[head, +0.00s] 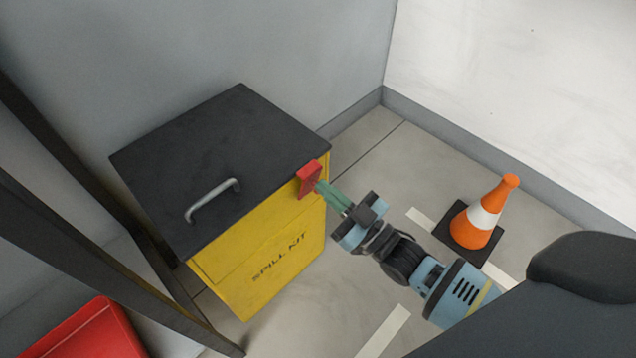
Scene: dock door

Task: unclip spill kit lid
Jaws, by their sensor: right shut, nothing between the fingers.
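The spill kit (259,267) is a yellow box with lettering on its front, standing on the floor left of centre. Its black lid (235,135) lies flat on top and is down. A grey handle (212,200) is on the lid's left part. A red clip (309,179) sits at the lid's right front edge, over the join with the box. My right gripper (321,187) is shut and empty, its greenish fingertips at the right side of the clip; I cannot tell if they touch it. My left gripper is not in view.
An orange and white cone (485,213) on a black base stands right of my right gripper. Dark posts (110,240) run along the left, with a red object (90,332) at bottom left. Walls close off the back.

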